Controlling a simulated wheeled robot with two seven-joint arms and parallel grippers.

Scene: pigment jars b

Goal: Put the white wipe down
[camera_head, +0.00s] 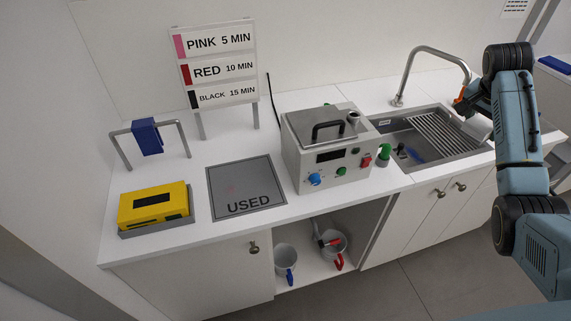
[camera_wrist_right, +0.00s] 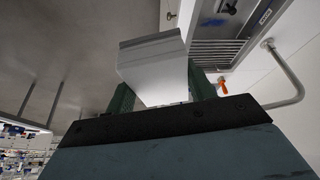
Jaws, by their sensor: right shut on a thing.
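The white wipe (camera_wrist_right: 152,66) hangs folded between the two dark green fingers of my right gripper (camera_wrist_right: 162,95) in the right wrist view. In the head view the white wipe (camera_head: 478,127) shows partly, beside the right end of the sink. My right gripper (camera_head: 474,106) is shut on it and held over the sink's right side, partly hidden by my own arm. A grey mat marked USED (camera_head: 246,180) lies on the counter, with a faint pink smear. My left gripper is not in view.
A box-shaped device (camera_head: 330,148) stands between the USED mat and the sink (camera_head: 448,158). A tall tap (camera_head: 410,66) rises behind the sink. A yellow box (camera_head: 154,207) and a rail with a blue cloth (camera_head: 147,137) are at the left. Two cups stand on the shelf below.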

